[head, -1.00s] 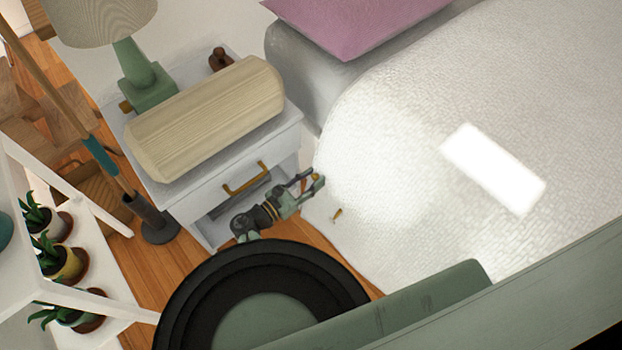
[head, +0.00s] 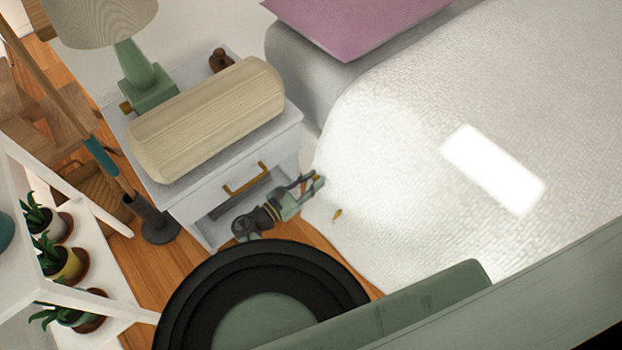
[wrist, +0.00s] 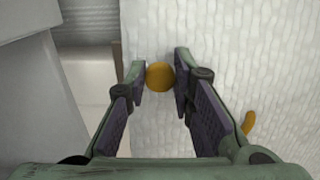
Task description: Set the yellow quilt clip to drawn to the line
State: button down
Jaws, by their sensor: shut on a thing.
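The yellow quilt clip (wrist: 160,77) shows in the wrist view as a round orange-yellow knob against the white quilt (head: 420,150). My gripper (wrist: 159,70) is shut on it, with one fingertip on each side. In the head view my gripper (head: 316,182) is at the quilt's left edge, beside the nightstand, and its fingers mostly hide the clip. A second small curved orange-yellow piece (wrist: 249,122) lies on the quilt to the right, apart from my fingers. It also shows in the head view (head: 337,215). I cannot make out a line on the quilt.
A white nightstand (head: 205,208) with a yellow drawer handle (head: 246,179) stands close to the left of my gripper. It bears a green lamp (head: 145,85) and a large cream block (head: 207,118). The quilt to the right is clear.

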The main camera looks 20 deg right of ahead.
jog(key=s+p, duration=0.1)
jog(key=s, duration=0.1)
jog(key=s+d+p, duration=0.1)
jog(key=s, duration=0.1)
jog(key=s+d+p, duration=0.1)
jog(key=s, duration=0.1)
jog(key=shift+s+d+r, duration=0.1)
jog(key=shift+s+d, duration=0.05)
jog(key=shift+s, duration=0.15)
jog(key=shift+s+d+f, duration=0.1)
jog(key=shift+s+f, duration=0.1)
jog(key=shift+s, duration=0.05)
jog(key=c, duration=1.4)
grip_release()
jog(key=shift+r, duration=0.1)
send_near(343, 187)
jog(key=shift+v, duration=1.6)
